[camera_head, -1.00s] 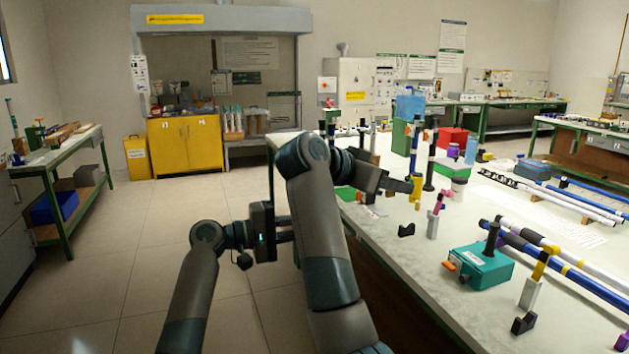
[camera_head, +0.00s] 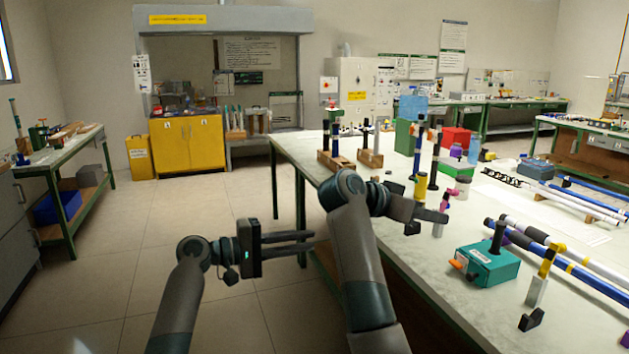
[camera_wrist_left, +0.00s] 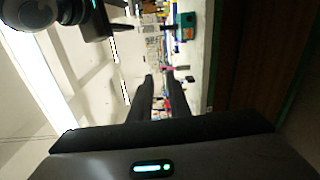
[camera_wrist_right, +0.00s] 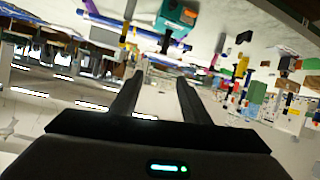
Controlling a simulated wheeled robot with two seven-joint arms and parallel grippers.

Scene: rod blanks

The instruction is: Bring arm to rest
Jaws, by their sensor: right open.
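My left gripper (camera_head: 312,241) points right over the floor, left of the bench. Its two fingers lie apart with a narrow gap and nothing between them; they also show in the left wrist view (camera_wrist_left: 159,76). My right gripper (camera_head: 443,213) is over the near left part of the bench, its forearm crossing the bench edge. Its fingers are open and empty in the right wrist view (camera_wrist_right: 158,78). In the head view it overlaps the lower part of a yellow-and-blue upright piece (camera_head: 421,175) and is close to a pink-topped piece (camera_head: 440,222); contact cannot be told.
The bench (camera_head: 400,265) carries a teal box (camera_head: 487,265), blue and white rods (camera_head: 575,273), a wooden rack (camera_head: 336,160) with upright rods and a black block (camera_head: 530,320) with a yellow-topped piece (camera_head: 543,270) nearby. The floor (camera_head: 130,260) at left is clear.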

